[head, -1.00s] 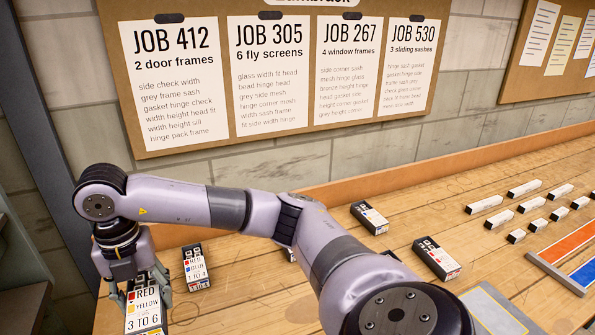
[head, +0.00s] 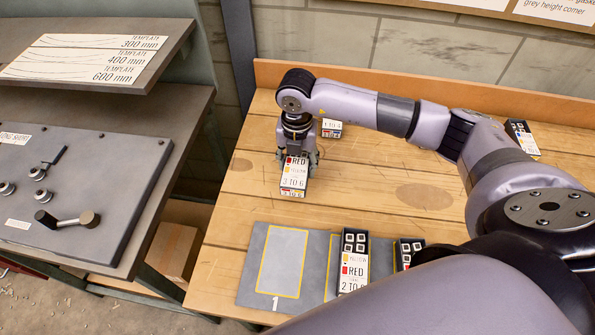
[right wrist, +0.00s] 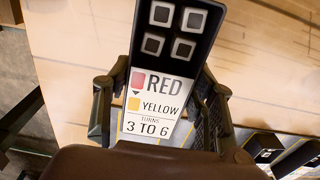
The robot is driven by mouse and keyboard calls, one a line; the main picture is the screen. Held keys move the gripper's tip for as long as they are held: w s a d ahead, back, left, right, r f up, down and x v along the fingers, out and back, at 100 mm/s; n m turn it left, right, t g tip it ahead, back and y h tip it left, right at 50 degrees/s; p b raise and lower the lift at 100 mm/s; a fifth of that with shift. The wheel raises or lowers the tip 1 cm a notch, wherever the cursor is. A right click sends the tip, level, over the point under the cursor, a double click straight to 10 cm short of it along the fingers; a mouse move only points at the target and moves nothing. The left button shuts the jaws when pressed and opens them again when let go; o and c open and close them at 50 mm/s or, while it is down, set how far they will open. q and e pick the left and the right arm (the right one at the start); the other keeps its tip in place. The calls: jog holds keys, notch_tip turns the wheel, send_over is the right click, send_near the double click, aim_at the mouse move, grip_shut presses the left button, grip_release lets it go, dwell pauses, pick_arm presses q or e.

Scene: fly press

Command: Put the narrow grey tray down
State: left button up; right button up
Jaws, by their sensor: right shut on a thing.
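My right gripper (head: 298,158) is shut on a narrow dark grey tray (head: 294,177) with a white label reading RED, YELLOW, turns 3 TO 6. In the right wrist view, the fingers of the gripper (right wrist: 158,108) sit on both sides of the tray (right wrist: 160,62), whose dark end carries several square pale-rimmed pieces. The tray is over the wooden table, behind the grey mat (head: 247,292). I cannot tell whether its underside touches the wood. My left gripper is not in view.
The mat's yellow-outlined space 1 (head: 283,262) is empty. A labelled box reading YELLOW, RED, 2 TO 6 (head: 354,272) stands beside it, with another box (head: 408,252) further right. A small box (head: 331,128) stands behind my gripper. A control panel (head: 75,195) is at left.

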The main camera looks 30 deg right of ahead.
jog(key=shift+f, duration=0.75)
notch_tip(320, 180, down, 4)
jog(key=shift+r+p, duration=0.25)
jog(key=shift+p, duration=0.15)
jog(key=shift+f, duration=0.35)
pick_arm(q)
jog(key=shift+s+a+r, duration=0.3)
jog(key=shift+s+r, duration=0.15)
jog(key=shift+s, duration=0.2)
pick_arm(e)
jog(key=shift+f, duration=0.1)
jog(key=o, duration=1.2)
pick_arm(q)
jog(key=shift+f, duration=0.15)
pick_arm(e)
jog(key=shift+o, duration=0.2)
